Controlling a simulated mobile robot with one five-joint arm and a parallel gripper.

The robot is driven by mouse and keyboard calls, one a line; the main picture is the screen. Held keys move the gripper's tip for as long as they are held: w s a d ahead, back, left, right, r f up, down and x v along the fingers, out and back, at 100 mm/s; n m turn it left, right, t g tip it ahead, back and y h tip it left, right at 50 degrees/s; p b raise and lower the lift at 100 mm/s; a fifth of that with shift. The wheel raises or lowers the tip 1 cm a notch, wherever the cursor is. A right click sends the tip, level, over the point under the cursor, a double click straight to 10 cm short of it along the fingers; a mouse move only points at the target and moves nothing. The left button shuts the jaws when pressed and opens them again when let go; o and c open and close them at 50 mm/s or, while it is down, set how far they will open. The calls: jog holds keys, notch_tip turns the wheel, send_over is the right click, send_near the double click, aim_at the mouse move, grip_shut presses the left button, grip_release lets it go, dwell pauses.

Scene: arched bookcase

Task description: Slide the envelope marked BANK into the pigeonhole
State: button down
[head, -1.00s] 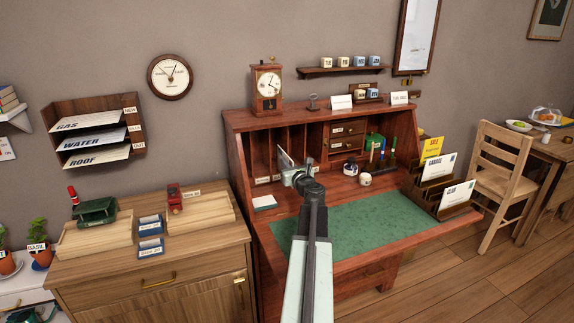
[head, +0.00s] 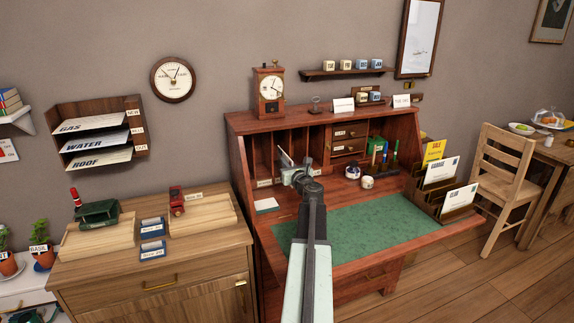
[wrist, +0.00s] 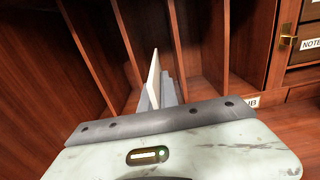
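My gripper (head: 292,170) is shut on a thin white envelope (head: 285,157) in front of the desk's pigeonholes (head: 262,150). In the wrist view the envelope (wrist: 153,76) stands upright, almost edge-on, between the grey fingers (wrist: 165,92). It points at the tall wooden dividers, close to one divider's front edge. I cannot tell whether its tip is inside a slot. No BANK marking is readable on it. A pigeonhole label (wrist: 252,101) at the right ends in "UB"; my gripper hides the labels left of it.
Small drawers (wrist: 302,52) with a brass knob are right of the pigeonholes. An ink pot and pens (head: 385,160) stand on the desk. The green writing mat (head: 375,222) is clear. A rack of envelopes (head: 450,205) is at the desk's right end.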

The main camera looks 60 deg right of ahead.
aim_at(279, 154)
jog(key=shift+x, duration=4.2)
jog(key=c, duration=1.6)
grip_release()
jog(key=shift+o, duration=0.2)
jog(key=v, duration=0.7)
jog(key=shift+s+a, duration=0.25)
jog(key=shift+s, duration=0.05)
